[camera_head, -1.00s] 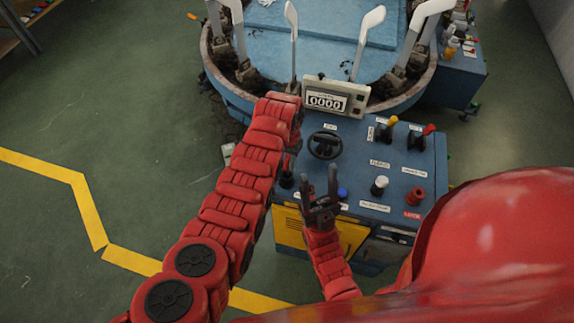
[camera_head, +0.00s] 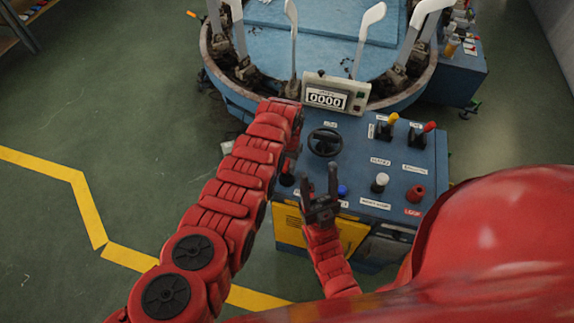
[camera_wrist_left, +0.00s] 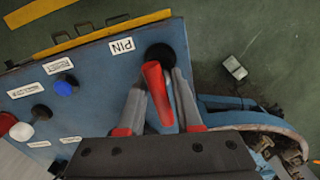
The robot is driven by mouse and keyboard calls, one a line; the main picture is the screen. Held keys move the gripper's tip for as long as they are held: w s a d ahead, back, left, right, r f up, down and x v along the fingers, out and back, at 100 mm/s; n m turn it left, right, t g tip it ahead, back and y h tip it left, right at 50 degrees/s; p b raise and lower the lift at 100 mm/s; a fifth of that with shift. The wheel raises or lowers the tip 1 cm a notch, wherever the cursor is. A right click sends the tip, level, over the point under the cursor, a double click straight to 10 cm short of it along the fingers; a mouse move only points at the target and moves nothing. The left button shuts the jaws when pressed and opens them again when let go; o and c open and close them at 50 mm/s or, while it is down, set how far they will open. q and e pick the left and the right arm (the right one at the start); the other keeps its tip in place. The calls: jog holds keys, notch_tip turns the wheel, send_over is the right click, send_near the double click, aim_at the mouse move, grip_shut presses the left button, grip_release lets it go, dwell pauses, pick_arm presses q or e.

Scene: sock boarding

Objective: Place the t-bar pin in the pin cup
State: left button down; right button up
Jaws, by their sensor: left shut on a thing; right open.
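The t-bar pin, with a red bar (camera_wrist_left: 156,88), is between my left gripper's grey fingers (camera_wrist_left: 160,100) in the left wrist view. The gripper is shut on it. The black round pin cup (camera_wrist_left: 159,54) lies just past the bar's far end, beside the PIN label; in the head view the cup (camera_head: 286,180) is at the panel's left edge. I cannot tell whether the pin's lower end is inside the cup. In the head view my left gripper is mostly hidden by its arm. My right gripper (camera_head: 319,186) is open and empty above the panel's front edge.
The blue control panel (camera_head: 378,158) carries a black handwheel (camera_head: 325,142), levers, a blue knob (camera_head: 342,191), a white knob (camera_head: 380,183) and a red button (camera_head: 416,193). A counter display (camera_head: 337,96) and the round machine stand behind. Green floor is free at left.

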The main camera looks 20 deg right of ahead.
pick_arm(q)
jog(key=shift+f, duration=0.2)
jog(key=c, duration=0.6)
grip_release()
jog(key=shift+r, duration=0.1)
jog(key=shift+r, duration=0.1)
